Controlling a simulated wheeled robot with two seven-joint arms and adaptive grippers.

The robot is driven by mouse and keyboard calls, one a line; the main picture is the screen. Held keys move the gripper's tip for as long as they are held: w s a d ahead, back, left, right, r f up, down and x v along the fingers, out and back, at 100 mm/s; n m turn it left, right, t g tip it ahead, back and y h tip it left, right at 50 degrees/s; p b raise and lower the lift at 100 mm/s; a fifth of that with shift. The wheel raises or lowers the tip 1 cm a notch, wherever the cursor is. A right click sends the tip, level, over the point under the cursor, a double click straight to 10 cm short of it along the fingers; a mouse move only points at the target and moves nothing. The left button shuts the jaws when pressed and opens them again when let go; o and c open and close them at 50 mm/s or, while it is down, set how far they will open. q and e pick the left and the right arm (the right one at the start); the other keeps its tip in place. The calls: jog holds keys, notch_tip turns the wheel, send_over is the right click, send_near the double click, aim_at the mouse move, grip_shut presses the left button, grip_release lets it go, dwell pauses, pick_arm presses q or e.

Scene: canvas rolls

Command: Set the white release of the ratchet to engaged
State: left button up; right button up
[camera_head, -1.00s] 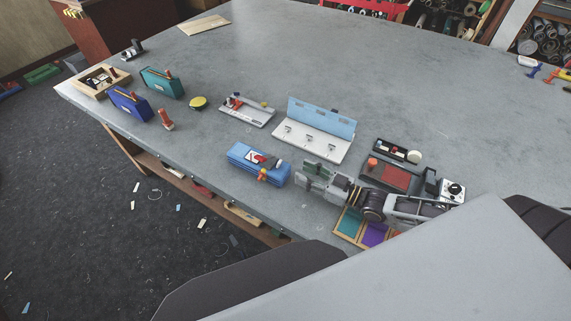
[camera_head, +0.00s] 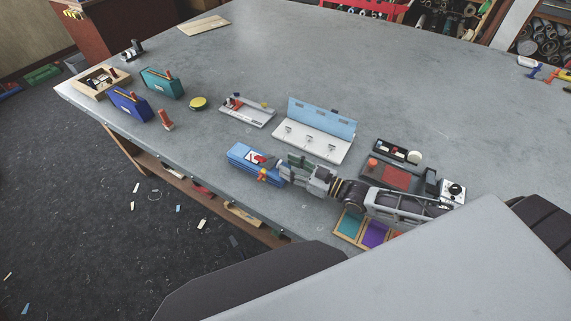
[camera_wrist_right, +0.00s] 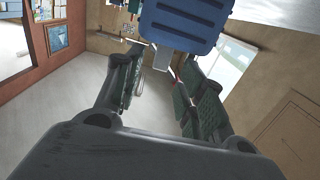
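A blue block-shaped device (camera_head: 241,156), which looks like the ratchet, lies near the table's front edge. It has a small white part (camera_head: 253,157), a red part beside it and a yellow knob (camera_head: 262,174) on its front. I cannot tell whether the white part is the release or how it is set. My right gripper (camera_head: 288,167) is at the right end of the device and covers part of it. In the right wrist view the fingers (camera_wrist_right: 158,75) are apart with no object clearly held, and the blue body (camera_wrist_right: 182,24) is just beyond them. My left gripper is not in view.
A white tray with a light blue back (camera_head: 316,142) stands behind the right gripper. A small grey tray (camera_head: 248,111), a yellow disc (camera_head: 198,103) and blue and teal boxes (camera_head: 162,82) are farther left. A red-topped box (camera_head: 388,172) is at right. The table's far middle is clear.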

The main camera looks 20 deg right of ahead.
jog(key=shift+x, duration=1.05)
grip_shut()
